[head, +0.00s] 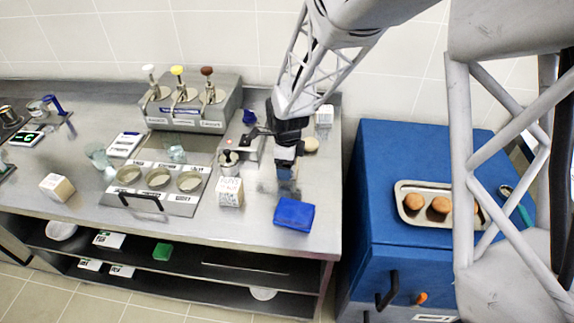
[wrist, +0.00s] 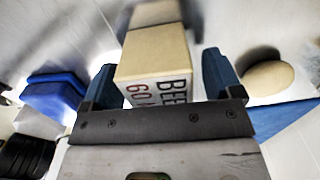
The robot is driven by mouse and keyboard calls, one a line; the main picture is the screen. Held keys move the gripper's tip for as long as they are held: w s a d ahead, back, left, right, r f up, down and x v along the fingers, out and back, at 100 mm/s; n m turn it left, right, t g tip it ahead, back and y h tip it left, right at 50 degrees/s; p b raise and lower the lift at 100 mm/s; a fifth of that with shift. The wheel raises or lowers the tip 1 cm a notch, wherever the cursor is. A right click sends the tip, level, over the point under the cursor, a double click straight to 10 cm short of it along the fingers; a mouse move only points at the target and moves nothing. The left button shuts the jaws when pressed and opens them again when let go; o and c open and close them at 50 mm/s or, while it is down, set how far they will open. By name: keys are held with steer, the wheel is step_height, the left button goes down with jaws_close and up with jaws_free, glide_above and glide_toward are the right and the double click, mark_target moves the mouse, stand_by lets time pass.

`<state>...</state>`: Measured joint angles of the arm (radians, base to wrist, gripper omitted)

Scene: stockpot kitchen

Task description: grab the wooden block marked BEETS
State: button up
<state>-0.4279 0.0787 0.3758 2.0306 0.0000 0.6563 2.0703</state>
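The wooden block (wrist: 152,62) is a tan cuboid with a pale face printed with dark letters starting "BEE" and a red "60". In the wrist view it stands between the two blue fingers of my gripper (wrist: 165,82). A narrow gap shows between the block and the right finger; the left finger is close to its edge, and contact there is unclear. My gripper looks open around the block. In the head view my gripper (head: 286,172) points down, low over the right part of the steel counter (head: 255,225), and the block is mostly hidden there.
A round tan object (head: 311,145) is close to my gripper, also in the wrist view (wrist: 268,78). A blue folded item (head: 294,214) lies in front. Other marked blocks stand at left (head: 229,192) and behind (head: 323,115). A blue cabinet (head: 375,170) is to the right.

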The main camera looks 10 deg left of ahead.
steer(key=c, duration=1)
steer(key=shift+r, duration=0.1)
steer(key=shift+r, duration=4.95)
